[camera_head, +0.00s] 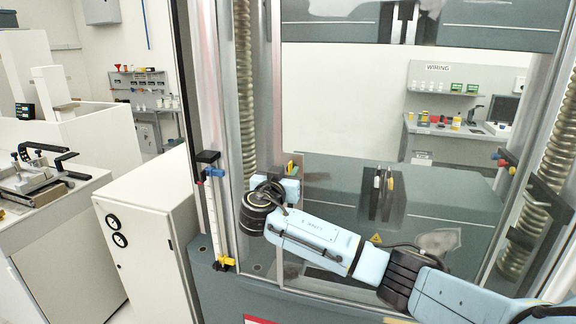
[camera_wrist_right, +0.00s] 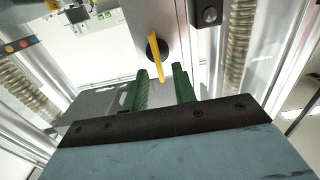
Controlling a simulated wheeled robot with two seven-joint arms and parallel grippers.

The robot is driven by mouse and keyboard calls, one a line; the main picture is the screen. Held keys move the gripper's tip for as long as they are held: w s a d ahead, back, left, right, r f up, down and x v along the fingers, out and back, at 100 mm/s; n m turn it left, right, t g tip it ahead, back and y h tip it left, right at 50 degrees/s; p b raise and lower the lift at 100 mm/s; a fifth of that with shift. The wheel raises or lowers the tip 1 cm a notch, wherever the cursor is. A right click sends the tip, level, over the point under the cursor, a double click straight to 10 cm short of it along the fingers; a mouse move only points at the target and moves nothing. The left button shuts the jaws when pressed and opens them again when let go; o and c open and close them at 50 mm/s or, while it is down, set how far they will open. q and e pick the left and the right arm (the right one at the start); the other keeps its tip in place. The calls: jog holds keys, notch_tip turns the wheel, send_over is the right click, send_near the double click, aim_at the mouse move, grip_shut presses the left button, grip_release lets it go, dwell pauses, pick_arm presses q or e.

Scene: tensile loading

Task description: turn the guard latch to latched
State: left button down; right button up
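The guard latch is a yellow handle (camera_wrist_right: 155,56) on a round black knob, mounted on a pale upright frame member in the right wrist view. The handle stands nearly upright in the picture, slightly tilted. My right gripper (camera_wrist_right: 160,70) is open, with its two green fingers apart. Its fingertips are close to the handle's lower end, which appears between them; contact cannot be made out. In the head view my right gripper (camera_head: 289,172) is at the left side of the machine's clear guard, and my wrist largely hides the latch. My left gripper is not in view.
The testing machine's clear guard (camera_head: 345,100) and ribbed columns (camera_head: 245,90) surround the work area. A black block (camera_wrist_right: 208,12) sits right of the latch. A white cabinet (camera_head: 150,235) stands left of the machine. A bench with a clamping fixture (camera_head: 35,180) is further left.

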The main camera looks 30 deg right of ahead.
jog(key=shift+x, duration=0.85)
grip_shut()
